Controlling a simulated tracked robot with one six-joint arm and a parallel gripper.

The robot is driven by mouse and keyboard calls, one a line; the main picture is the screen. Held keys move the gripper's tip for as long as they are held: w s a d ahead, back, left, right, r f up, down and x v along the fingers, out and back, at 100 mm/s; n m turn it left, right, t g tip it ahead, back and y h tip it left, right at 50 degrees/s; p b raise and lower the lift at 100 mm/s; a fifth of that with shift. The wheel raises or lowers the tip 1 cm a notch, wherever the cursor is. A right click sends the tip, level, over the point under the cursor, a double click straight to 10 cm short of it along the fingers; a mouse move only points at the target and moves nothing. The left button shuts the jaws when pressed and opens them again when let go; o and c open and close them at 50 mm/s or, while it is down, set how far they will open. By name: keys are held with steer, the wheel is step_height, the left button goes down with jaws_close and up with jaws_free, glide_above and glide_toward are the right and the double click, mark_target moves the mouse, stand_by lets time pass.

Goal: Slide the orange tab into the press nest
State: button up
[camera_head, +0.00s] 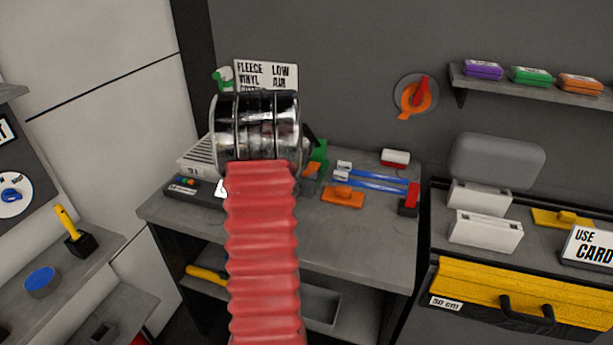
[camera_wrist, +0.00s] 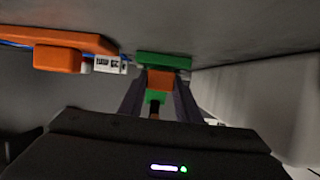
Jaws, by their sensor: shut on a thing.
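The orange tab (camera_wrist: 160,79) is between my two dark fingers in the wrist view. My gripper (camera_wrist: 158,100) is shut on it. A green piece (camera_wrist: 164,60), which looks like part of the press, is just beyond the tab, with more green below it. I cannot tell whether the tab touches the green piece or sits in a nest. In the head view a green upright part (camera_head: 319,152) stands on the bench, with a small orange patch (camera_head: 311,170) beside it. My arm hides most of my gripper there.
Right of the green part, a fixture has blue rails (camera_head: 375,181), an orange block (camera_head: 343,195) and a red end piece (camera_head: 411,193). A red-and-white block (camera_head: 395,158) is at the back. A grey box (camera_head: 199,155) and a dark device (camera_head: 190,190) are left of my arm.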

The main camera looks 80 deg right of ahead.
steer(key=shift+s+a+f, duration=0.1)
steer(key=shift+a+f, duration=0.1)
steer(key=shift+f, duration=0.6)
steer(key=o, duration=1)
steer(key=shift+c, duration=0.2)
steer(key=shift+o, duration=1.1)
steer(key=shift+a, duration=0.4)
steer(key=v, duration=0.4)
steer(key=r+v, duration=0.1)
steer(key=v, duration=0.8)
steer(key=shift+d+r, duration=0.25)
steer(key=shift+r, duration=0.2)
steer(key=shift+w, duration=0.2)
